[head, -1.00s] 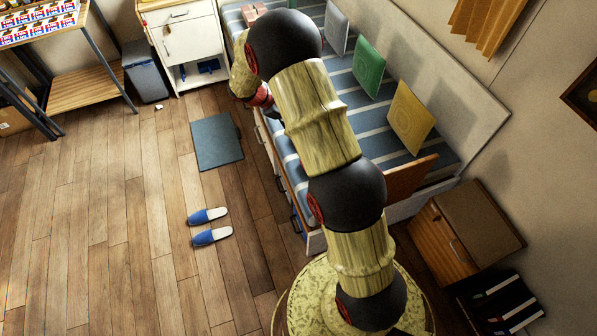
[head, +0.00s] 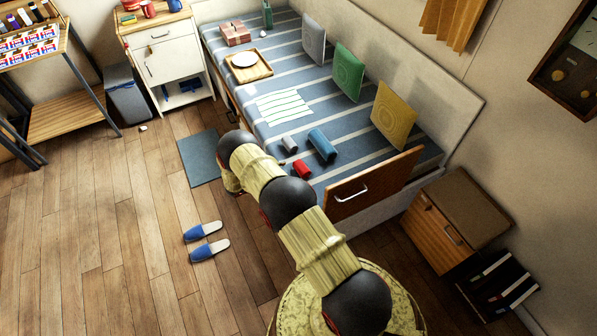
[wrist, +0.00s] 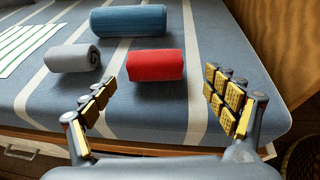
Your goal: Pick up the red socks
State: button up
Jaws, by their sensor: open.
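The red socks (wrist: 155,65) are a small rolled bundle lying on the blue striped bed cover near the bed's front edge. They also show in the head view (head: 302,169), just beyond my arm. My gripper (wrist: 160,98) is open and empty. In the wrist view its two fingers stand apart, left and right of the socks in the picture, with the socks farther off between them and not touched. In the head view the fingers are hidden behind my arm.
A grey roll (wrist: 73,58) lies left of the socks and a larger blue roll (wrist: 128,20) lies behind. A striped cloth (head: 283,106), a tray (head: 249,68) and cushions are on the bed (head: 235,100). A wooden panel with a handle (head: 372,186) stands at the bed's near end.

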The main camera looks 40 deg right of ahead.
jog(key=b+x, duration=0.1)
jog(key=x, duration=0.3)
jog(key=b+x, duration=0.1)
jog(key=x, duration=0.2)
jog(key=shift+w+d+r+b, duration=0.15)
jog(key=shift+w+b, duration=0.15)
jog(key=shift+b, duration=0.05)
jog(key=shift+c, duration=0.6)
jog(key=c, duration=1.1)
jog(key=shift+r, duration=0.1)
